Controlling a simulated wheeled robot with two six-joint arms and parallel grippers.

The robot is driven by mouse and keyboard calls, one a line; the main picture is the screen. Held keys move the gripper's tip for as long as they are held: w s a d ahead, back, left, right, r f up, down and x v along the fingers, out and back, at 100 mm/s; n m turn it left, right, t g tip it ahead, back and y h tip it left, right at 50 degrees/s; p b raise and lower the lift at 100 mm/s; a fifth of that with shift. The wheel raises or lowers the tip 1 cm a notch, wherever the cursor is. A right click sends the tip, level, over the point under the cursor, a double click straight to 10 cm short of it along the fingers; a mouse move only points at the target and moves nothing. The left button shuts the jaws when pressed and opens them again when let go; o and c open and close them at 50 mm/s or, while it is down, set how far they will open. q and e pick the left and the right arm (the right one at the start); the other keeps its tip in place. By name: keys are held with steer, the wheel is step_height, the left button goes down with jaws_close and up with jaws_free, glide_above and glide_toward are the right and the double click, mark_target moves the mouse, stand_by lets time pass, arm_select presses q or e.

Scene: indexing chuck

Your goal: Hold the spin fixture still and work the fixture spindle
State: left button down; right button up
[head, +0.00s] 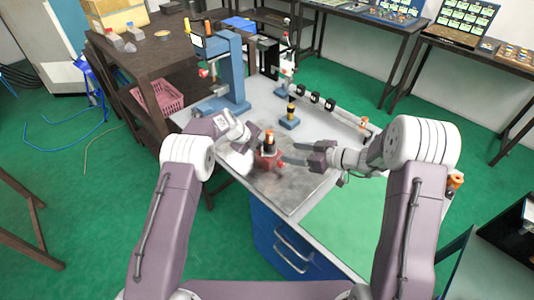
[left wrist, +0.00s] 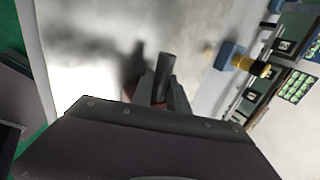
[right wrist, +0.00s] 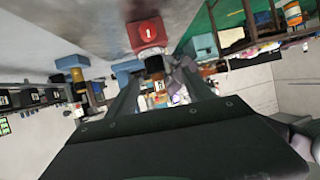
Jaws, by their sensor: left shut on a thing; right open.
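The spin fixture is a small red block (head: 266,162) on the grey work mat. It also shows in the right wrist view (right wrist: 147,32), with a white mark on its face. Its spindle (head: 269,137) is dark with an orange part and stands up from the block; a dark end of it shows in the right wrist view (right wrist: 153,63). My left gripper (head: 253,148) is shut on the fixture from the left; in the left wrist view its fingers (left wrist: 163,98) hide most of the block. My right gripper (head: 287,155) is open and empty, just right of the fixture, its fingers pointing at it.
A blue stand with a black and yellow post (head: 290,119) is behind the fixture. A blue press-like frame (head: 233,75) stands at the bench's back left. A rail with black blocks (head: 314,98) runs along the back right. The grey mat (head: 293,190) in front is clear.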

mark_target(269, 145)
steer(key=shift+t, duration=0.3)
steer(key=x, duration=1.2)
steer(key=shift+w+d+r, duration=0.1)
steer(key=shift+w+d, duration=0.05)
steer(key=shift+w, duration=0.25)
jaws_close()
jaws_free()
steer(key=shift+d, duration=0.1)
